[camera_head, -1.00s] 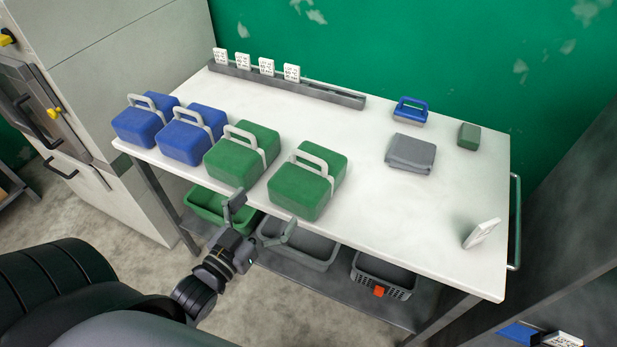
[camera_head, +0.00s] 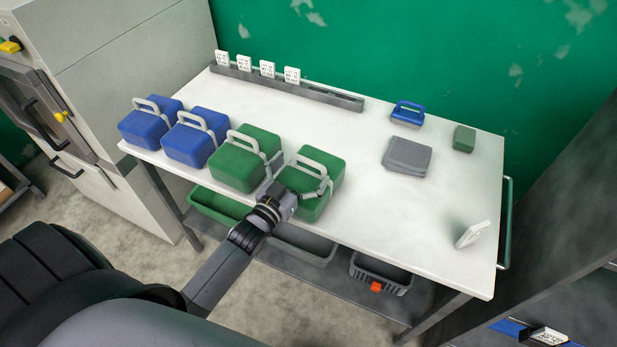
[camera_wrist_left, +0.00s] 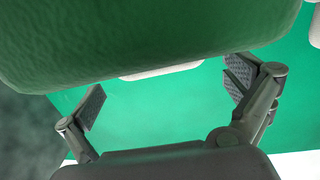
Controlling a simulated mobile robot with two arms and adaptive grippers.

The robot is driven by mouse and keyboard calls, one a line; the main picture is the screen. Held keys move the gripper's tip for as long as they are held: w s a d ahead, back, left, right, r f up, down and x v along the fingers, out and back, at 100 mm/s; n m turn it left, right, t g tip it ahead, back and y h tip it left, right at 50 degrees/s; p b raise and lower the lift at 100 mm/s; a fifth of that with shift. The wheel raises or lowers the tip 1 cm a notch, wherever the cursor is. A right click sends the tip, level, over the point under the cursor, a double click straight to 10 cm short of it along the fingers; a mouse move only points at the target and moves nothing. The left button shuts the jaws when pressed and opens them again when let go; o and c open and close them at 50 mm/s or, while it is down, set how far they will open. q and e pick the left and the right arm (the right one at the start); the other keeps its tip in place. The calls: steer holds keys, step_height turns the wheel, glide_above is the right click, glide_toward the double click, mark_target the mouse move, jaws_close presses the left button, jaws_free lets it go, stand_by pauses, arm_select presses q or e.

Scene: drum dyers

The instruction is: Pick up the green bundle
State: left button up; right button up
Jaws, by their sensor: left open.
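Two green bundles with pale grey handles stand side by side near the table's front edge: a left one (camera_head: 236,170) and a right one (camera_head: 318,205). In the left wrist view, a green bundle (camera_wrist_left: 150,35) fills the top, with part of a pale handle (camera_wrist_left: 160,72) showing. The open fingers (camera_wrist_left: 166,93) show below it with nothing between them. My right gripper is out of view.
Two blue bundles (camera_head: 195,145) stand to the left on the white table (camera_head: 400,225). Bins (camera_head: 380,276) sit on the shelf below.

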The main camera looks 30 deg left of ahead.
arm_select(q)
steer(key=shift+w+d+f, duration=0.1)
steer(key=shift+w, duration=0.75)
steer(key=shift+s, duration=0.1)
steer(key=shift+c, duration=0.8)
steer(key=c, duration=1.7)
steer(key=shift+r, duration=0.2)
steer(key=shift+c, duration=0.7)
